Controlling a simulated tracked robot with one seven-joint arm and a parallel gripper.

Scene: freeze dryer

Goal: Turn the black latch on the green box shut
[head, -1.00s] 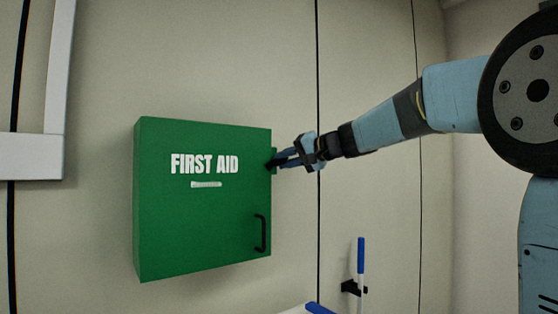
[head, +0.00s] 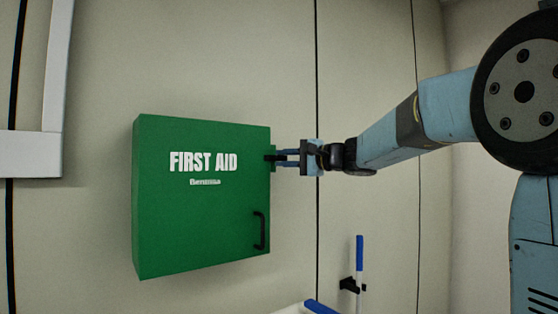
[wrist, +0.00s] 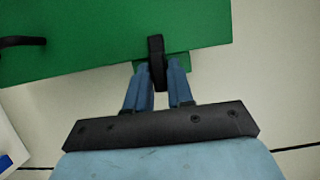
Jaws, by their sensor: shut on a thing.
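The green box (head: 190,230), marked FIRST AID, is fixed to the wall, and its door looks closed. The black latch (wrist: 156,55) is at the box's edge, on a small green mount, and it also shows at the right edge of the box in the head view (head: 270,158). My gripper (wrist: 158,80) comes from the right side of the box. Its two blue fingers are shut on the latch, one on each side; it also shows in the head view (head: 282,158). In the wrist view the latch stands across the box's edge onto the green face.
A black door handle (head: 260,231) sits low on the box's front and also shows in the wrist view (wrist: 22,42). A blue and white stick (head: 360,262) hangs in a black wall clip (head: 348,285) below right.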

